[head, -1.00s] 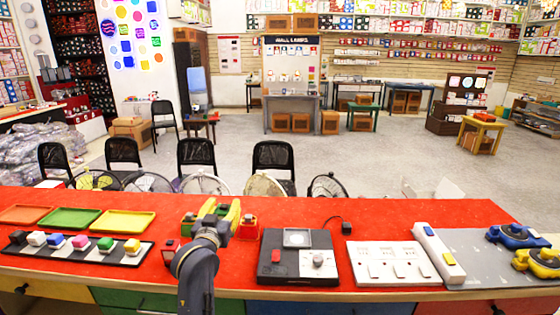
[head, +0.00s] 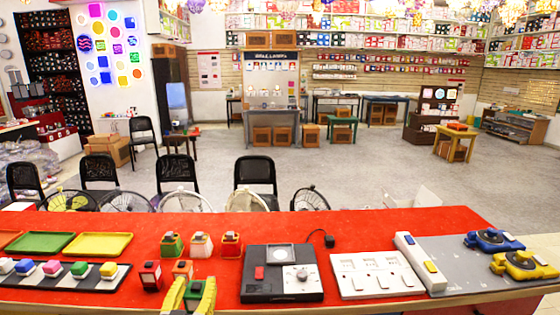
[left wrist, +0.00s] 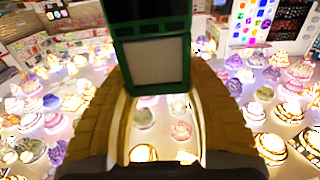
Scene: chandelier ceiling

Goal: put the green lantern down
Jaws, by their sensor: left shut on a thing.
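My left gripper (head: 191,296), with yellow fingers, is at the bottom edge of the head view, shut on the green lantern (head: 194,288). In the left wrist view the green lantern (left wrist: 155,62) sits between the yellow fingers, showing a green frame, a pale panel and a dark end. In the head view the gripper is at the near side of the red table (head: 365,225), just in front of an orange lantern (head: 182,269). The lantern's lower part is hidden, and I cannot tell whether it touches anything. My right gripper is not in view.
A red lantern (head: 150,275) stands left of the orange one. Behind are a green-based lantern (head: 172,244), a white-and-red one (head: 201,245) and another red one (head: 231,244). A black control box (head: 255,290) is to the right; a dark strip with colored blocks (head: 122,275) is left.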

